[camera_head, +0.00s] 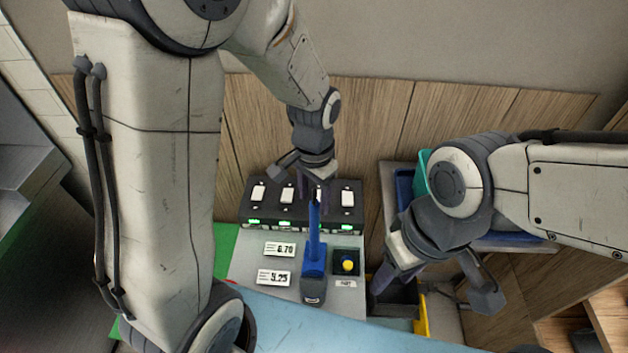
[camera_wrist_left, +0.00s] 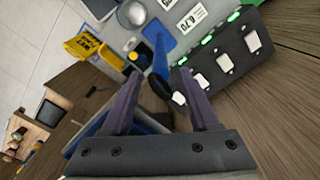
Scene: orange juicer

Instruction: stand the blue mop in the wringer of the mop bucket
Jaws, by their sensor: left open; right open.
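A yellow object with dark printing (camera_wrist_left: 92,47) looks like the mop bucket; in the head view only a yellow edge (camera_head: 422,318) shows beside my right gripper. Its wringer cannot be made out. My right gripper (camera_head: 432,288) is open and empty.
A black panel (camera_head: 258,213) with white switches and green lights stands behind the mop. Price cards (camera_head: 278,249) lie left of it, and a small dark tray with a yellow knob (camera_head: 347,263) right of it. A blue bin (camera_head: 404,190) stands further right.

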